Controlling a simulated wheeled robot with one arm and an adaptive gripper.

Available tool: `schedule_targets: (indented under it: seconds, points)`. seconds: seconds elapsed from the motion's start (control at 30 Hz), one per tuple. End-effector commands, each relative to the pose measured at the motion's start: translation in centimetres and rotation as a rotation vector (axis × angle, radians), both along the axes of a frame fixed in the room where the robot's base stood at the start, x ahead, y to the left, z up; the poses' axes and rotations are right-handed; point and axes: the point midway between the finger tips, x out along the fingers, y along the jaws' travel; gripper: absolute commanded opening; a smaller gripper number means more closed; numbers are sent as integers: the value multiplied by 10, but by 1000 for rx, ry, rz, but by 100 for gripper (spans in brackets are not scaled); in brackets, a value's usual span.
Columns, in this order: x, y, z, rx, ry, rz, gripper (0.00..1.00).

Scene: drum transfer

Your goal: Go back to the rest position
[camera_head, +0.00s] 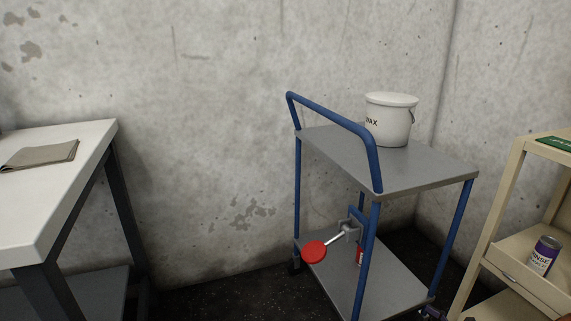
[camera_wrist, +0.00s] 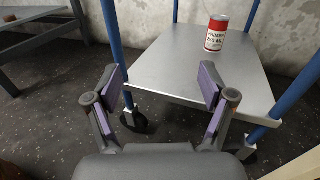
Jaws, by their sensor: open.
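My gripper (camera_wrist: 162,88) is open and empty in the wrist view, its two purple-padded fingers spread apart. It points toward the lower shelf (camera_wrist: 180,62) of the blue-framed cart. A red and white can (camera_wrist: 216,34) stands upright on that shelf, beyond the fingers and apart from them. There the cart's grey top (camera_head: 425,168) carries a white lidded bucket marked WAX (camera_head: 390,120). The can on the lower shelf is mostly hidden behind a cart post.
A white table (camera_head: 60,190) with a folded grey cloth (camera_head: 40,155) stands at the left. A red knob on a metal rod (camera_head: 314,251) sticks out from the cart's side. A beige shelf (camera_head: 525,290) with a purple-labelled can (camera_head: 544,256) stands at the right. Dark floor lies between table and cart.

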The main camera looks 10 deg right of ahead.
Motion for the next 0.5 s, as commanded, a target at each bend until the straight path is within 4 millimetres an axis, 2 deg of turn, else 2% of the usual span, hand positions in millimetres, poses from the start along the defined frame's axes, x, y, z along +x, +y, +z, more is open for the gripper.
schedule_targets:
  seconds: [0.03,0.27,0.37,0.5]
  points:
    - [3,6,12,-10,-5,20,82]
    - [16,39,57,-56,-25,127,82]
    - [22,61,87,-86,-40,196,82]
    - [27,103,137,-147,-65,325,82]
